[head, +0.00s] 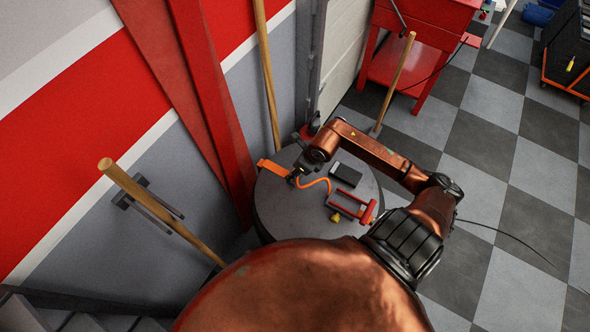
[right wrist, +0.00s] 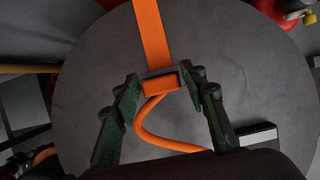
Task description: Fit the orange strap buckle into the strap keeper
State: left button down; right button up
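The orange strap (head: 275,169) lies near the left edge of a round grey table (head: 265,205) and runs past it. In the right wrist view the flat strap (right wrist: 151,30) comes down from the top to a dark crosspiece, apparently the strap keeper (right wrist: 150,74). The orange buckle (right wrist: 158,85) sits against the crosspiece; how far it is inside cannot be told. An orange cord (right wrist: 142,128) loops away from it. My right gripper (head: 294,179) has its two fingertips (right wrist: 161,83) against the buckle's sides. My left gripper is not in view.
On the table are a dark box (head: 347,174) and a red frame (head: 346,205) with a yellow knob, both right of my gripper. Wooden poles (head: 267,80) lean at the wall. A red workbench (head: 420,45) stands behind. Checkered floor (head: 500,180) is open to the right.

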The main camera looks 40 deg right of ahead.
jog(key=shift+o, duration=0.7)
jog(key=shift+r, duration=0.2)
jog(key=p+v, duration=0.1)
jog(key=v, duration=1.1)
jog(key=shift+p, duration=0.4)
